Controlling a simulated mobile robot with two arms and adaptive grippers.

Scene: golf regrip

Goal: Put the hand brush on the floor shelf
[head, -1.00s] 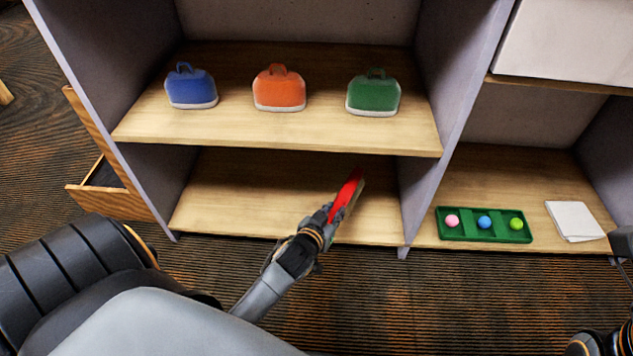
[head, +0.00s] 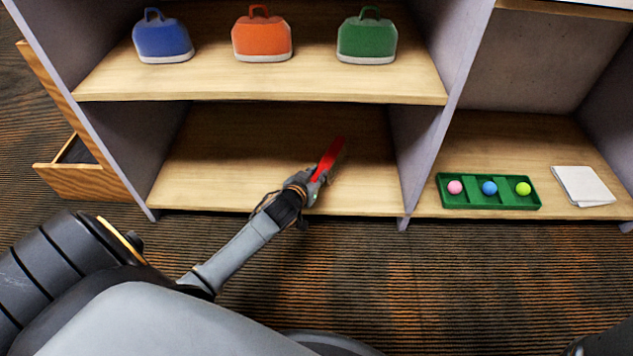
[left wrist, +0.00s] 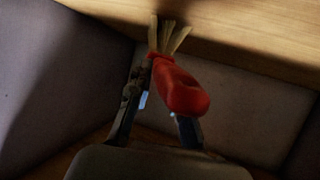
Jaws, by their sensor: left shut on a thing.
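The red hand brush (head: 329,160) is held in my left gripper (head: 316,178), over the lower board of the left shelf bay. In the left wrist view the red handle (left wrist: 180,88) sits between the two fingers of the left gripper (left wrist: 160,110), with pale bristles (left wrist: 168,38) beyond it. The floor shelf (head: 230,170) is a bare wooden board under the brush. I cannot tell whether the brush touches it. My right gripper does not show; only a dark bit of arm is at the lower right corner.
Blue (head: 163,38), orange (head: 262,40) and green (head: 367,42) bags stand on the board above. In the right bay lie a green tray (head: 508,190) with three balls and white sheets (head: 582,186). An open wooden drawer (head: 80,180) is at left. The lower board is otherwise clear.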

